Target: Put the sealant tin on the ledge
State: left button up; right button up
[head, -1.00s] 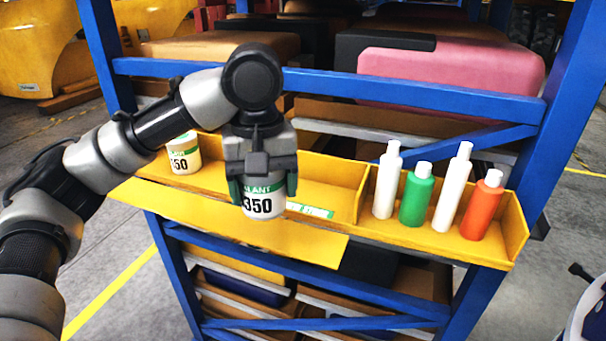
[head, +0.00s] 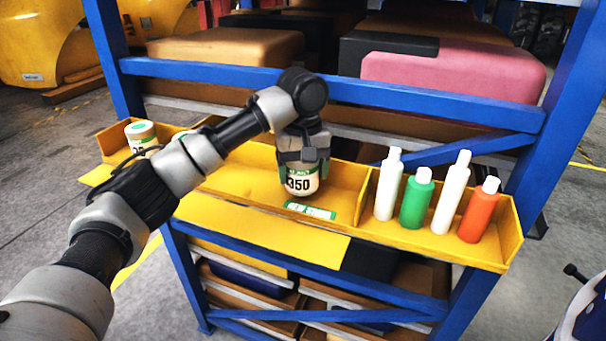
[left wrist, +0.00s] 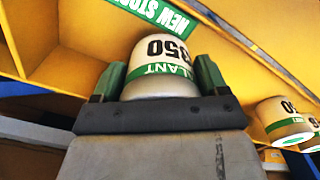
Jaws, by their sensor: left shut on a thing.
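The sealant tin (head: 299,184), white with a green band and "350", is upright in my left gripper (head: 304,170), which is shut around its sides. It also shows between the fingers in the left wrist view (left wrist: 160,58). It is at the yellow ledge (head: 345,182), left of the divider and just behind a green-and-white label (head: 310,210). The label reads "NEW STO…" in the left wrist view (left wrist: 165,16). I cannot tell whether the tin's base touches the ledge. My right gripper is not in view.
A similar tin (head: 141,136) stands at the ledge's left end; part of another shows near it in the left wrist view. Right of the divider stand two white bottles, a green bottle (head: 416,200) and an orange bottle (head: 479,212). A blue rack beam (head: 420,98) runs behind.

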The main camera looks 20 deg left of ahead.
pick_arm(q)
jog(key=shift+f, duration=0.65)
jog(key=shift+w+f+p, duration=0.15)
jog(key=shift+p, duration=0.4)
jog(key=shift+w+f, duration=0.1)
jog(key=shift+f, duration=0.2)
jog(key=o, duration=1.1)
jog(key=shift+f, duration=0.1)
notch_tip(320, 180, up, 4)
jog(key=shift+r+b, duration=0.25)
jog(key=shift+b, duration=0.7)
notch_tip(320, 180, up, 8)
jog(key=shift+f, duration=0.15)
